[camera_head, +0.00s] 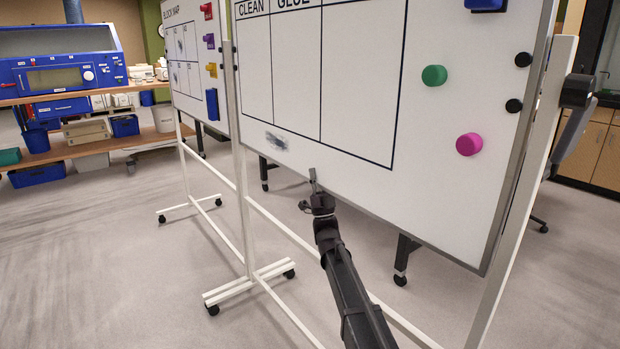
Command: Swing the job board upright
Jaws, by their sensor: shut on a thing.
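The job board (355,60) is a large whiteboard with CLEAN and GLUE columns, held between white posts of a wheeled stand. Its top is out of view, and I cannot tell its exact tilt. Green (434,75) and magenta (469,144) round magnets and small black ones sit on its right side. A grey smudge (290,145) marks its lower left. My gripper (315,186) is at the board's bottom edge, left of the middle, shut on that edge. The fingers are small and partly hidden here. A dark pivot knob (577,91) is on the right post.
A second whiteboard (190,75) on wheels stands behind at left. The stand's white foot (250,284) and low crossbar lie near my arm. A wooden bench (60,150) with blue equipment is at far left. Grey floor (90,270) is clear at lower left.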

